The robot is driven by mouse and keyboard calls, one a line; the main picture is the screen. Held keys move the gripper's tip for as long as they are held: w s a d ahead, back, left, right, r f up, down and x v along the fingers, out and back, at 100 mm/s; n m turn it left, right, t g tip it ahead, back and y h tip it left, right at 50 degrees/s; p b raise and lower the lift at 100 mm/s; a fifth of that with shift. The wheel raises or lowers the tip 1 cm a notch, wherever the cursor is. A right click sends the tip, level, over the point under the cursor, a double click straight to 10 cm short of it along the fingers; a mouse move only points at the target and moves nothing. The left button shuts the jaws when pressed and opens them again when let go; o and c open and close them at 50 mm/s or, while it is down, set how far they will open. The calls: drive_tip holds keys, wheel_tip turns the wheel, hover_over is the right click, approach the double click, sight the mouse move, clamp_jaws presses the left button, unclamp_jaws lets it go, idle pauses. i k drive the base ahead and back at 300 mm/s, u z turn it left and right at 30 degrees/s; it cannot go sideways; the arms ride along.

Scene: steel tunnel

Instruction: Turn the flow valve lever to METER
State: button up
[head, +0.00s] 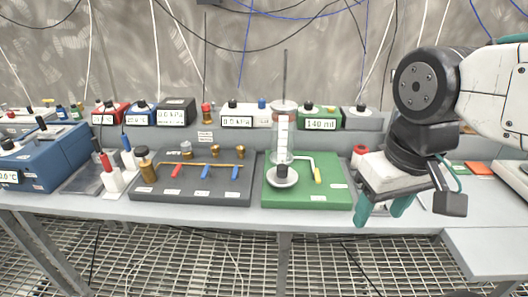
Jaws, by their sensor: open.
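A green board (335,194) on the bench carries an upright clear cylinder (281,137) with a pale scale. A white tube bends from the cylinder toward a small yellow lever (318,175), which looks like the flow valve lever. The lever points toward the front of the board. Small white labels lie on the board, too small to read, so I cannot make out METER. My gripper (382,212) is open and empty, with teal fingers pointing down. It is to the right of the lever, apart from it, near the bench's front edge.
A dark board (190,195) with red and blue levers stands to the left. A green display box (320,120) and a white display box (244,119) stand behind. A red-capped item (360,152) is close behind my gripper. Cables hang along the back wall.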

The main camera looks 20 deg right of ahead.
sight(316, 177)
drive_tip(key=u, duration=0.55)
drive_tip(key=k, duration=1.3)
drive_tip(key=z, duration=0.05)
drive_tip(key=i, duration=0.7)
drive_tip(key=z, duration=0.65)
drive_tip(key=i, duration=1)
drive_tip(key=u, duration=0.15)
